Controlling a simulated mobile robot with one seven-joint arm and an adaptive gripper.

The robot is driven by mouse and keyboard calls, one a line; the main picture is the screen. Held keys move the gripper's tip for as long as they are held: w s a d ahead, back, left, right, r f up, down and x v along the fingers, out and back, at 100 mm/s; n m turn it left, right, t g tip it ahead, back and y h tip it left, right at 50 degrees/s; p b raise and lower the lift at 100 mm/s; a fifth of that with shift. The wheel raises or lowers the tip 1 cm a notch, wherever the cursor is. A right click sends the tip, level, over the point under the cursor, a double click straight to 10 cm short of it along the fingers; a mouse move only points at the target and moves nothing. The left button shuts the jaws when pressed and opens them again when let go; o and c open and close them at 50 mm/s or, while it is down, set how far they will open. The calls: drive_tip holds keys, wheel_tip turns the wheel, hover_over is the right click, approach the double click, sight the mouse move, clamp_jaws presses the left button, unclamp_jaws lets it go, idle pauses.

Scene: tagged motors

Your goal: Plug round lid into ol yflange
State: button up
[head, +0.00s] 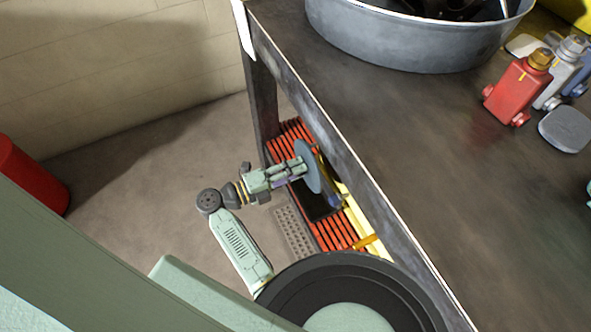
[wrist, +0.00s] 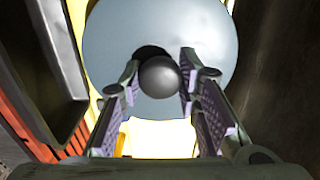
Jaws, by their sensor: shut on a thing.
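A round blue-grey lid (head: 308,166) is at the tip of my gripper (head: 296,167), beside the table's edge and above the red slatted shelf. In the wrist view the lid (wrist: 207,45) is a broad pale disc with a dark ball knob (wrist: 159,76). My gripper's purple-padded fingers (wrist: 160,78) are shut on that knob, one on each side. A red motor (head: 517,88) with a gold flange (head: 541,58) stands on the table at the right. A grey motor (head: 558,84) stands beside it. I cannot read any tag, so which flange is ol yflange I cannot tell.
A dark table (head: 440,140) fills the right, with a large metal tub (head: 400,45) at the back. A grey flat piece (head: 567,131) lies near the motors. Below are a red slatted shelf (head: 333,232) and yellow parts (head: 360,220).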

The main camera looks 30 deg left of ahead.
drive_tip(key=shift+w+d, duration=0.1)
drive_tip(key=shift+x, duration=2.8)
drive_tip(key=shift+w+d, duration=0.3)
drive_tip(key=shift+w, duration=0.05)
idle(0.4)
drive_tip(key=o, duration=1.2)
drive_tip(key=shift+c, duration=0.2)
drive_tip(key=v, duration=1.2)
